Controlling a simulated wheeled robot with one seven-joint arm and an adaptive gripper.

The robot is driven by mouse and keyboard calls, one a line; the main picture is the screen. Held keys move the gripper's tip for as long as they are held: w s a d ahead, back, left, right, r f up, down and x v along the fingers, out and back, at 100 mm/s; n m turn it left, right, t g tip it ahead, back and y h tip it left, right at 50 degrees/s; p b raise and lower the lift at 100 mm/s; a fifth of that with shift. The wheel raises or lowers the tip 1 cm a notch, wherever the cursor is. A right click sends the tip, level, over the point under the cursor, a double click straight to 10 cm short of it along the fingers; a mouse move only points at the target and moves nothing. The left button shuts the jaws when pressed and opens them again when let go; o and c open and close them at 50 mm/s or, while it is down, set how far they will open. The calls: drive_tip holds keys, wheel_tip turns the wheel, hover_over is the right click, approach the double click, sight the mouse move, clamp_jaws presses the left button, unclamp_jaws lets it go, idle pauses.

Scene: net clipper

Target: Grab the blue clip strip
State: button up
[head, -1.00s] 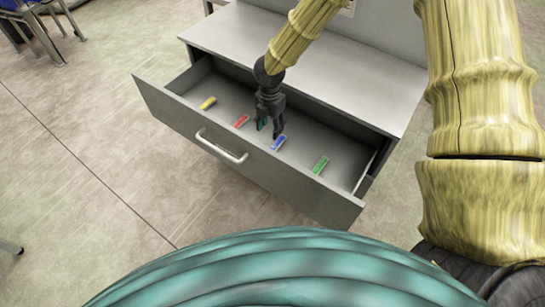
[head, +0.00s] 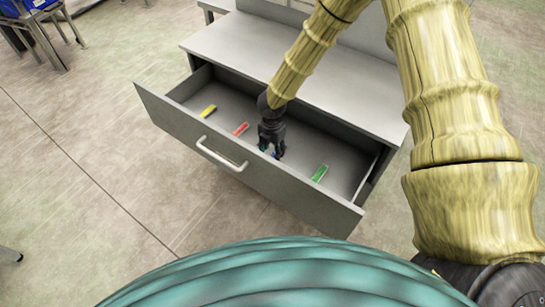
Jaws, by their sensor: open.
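The blue clip strip (head: 275,155) lies in the open drawer, in the head view, between the red and green strips. It is mostly hidden by my gripper (head: 270,152), with only a small bit of blue showing at the fingers. My gripper points down into the drawer with its fingertips at the blue strip. The fingers are open. I cannot tell whether they straddle the strip or touch it.
A yellow strip (head: 208,111), a red strip (head: 241,129) and a green strip (head: 320,173) lie in the same drawer (head: 345,181). The drawer's front wall with its handle (head: 222,154) stands close to my gripper. The cabinet top (head: 330,85) is bare.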

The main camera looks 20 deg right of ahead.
drive_tip(key=shift+f, duration=1.4)
clamp_jaws()
